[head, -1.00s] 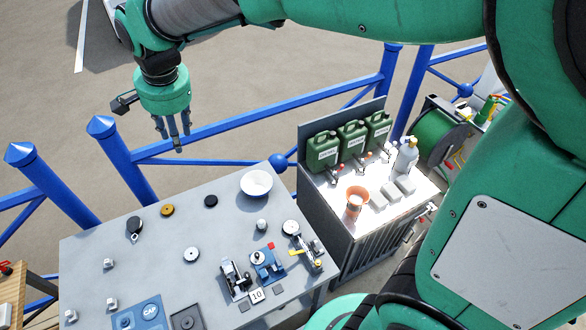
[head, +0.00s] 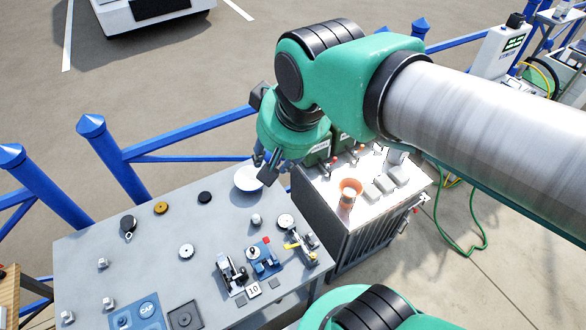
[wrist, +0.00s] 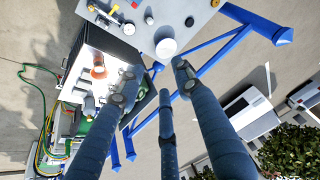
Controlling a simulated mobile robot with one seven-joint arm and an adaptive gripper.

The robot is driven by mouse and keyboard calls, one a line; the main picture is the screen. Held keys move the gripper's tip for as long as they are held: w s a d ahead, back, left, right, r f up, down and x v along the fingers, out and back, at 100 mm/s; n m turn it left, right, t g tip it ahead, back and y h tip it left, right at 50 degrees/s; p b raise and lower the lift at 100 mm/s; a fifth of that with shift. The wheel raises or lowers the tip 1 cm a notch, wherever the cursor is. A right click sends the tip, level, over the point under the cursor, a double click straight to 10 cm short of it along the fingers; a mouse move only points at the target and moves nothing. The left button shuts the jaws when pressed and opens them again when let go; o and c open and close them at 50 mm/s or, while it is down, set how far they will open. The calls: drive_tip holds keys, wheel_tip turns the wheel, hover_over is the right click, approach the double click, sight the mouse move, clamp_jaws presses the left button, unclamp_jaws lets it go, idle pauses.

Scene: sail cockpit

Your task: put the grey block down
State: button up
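Several light grey blocks (head: 385,183) lie in a row on the bright top of the cabinet (head: 328,191), right of an orange cup (head: 349,190). I cannot tell which is the task's block. My gripper (head: 268,168) is in the air above the white bowl (head: 249,179), left of the cabinet, and covers part of the bowl in the head view. In the wrist view its three fingers (wrist: 158,82) are spread, with nothing held between them. The bowl (wrist: 166,47) and the orange cup (wrist: 98,71) show beyond the fingertips; the left finger hides part of the cabinet top.
The grey table (head: 90,250) left of the cabinet carries small fixtures, round discs and a blue tray (head: 135,318). Green canisters (head: 318,153) at the cabinet's back are partly behind my arm. Blue railing (head: 190,127) runs behind. The table's middle has free room.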

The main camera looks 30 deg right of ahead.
drive_tip(key=shift+n, duration=0.6)
drive_tip(key=s, duration=0.1)
drive_tip(key=s+d+f, duration=0.1)
drive_tip(key=s, duration=0.1)
drive_tip(key=s+d, duration=0.1)
drive_tip(key=shift+s+f, duration=0.25)
drive_tip(key=shift+f, duration=0.05)
drive_tip(key=shift+f, duration=0.15)
wheel_tip(320, 180, down, 10)
drive_tip(key=b, duration=1)
drive_tip(key=shift+f+b, duration=0.15)
drive_tip(key=shift+b, duration=0.2)
drive_tip(key=shift+o, duration=0.7)
drive_tip(key=shift+w+a, duration=0.1)
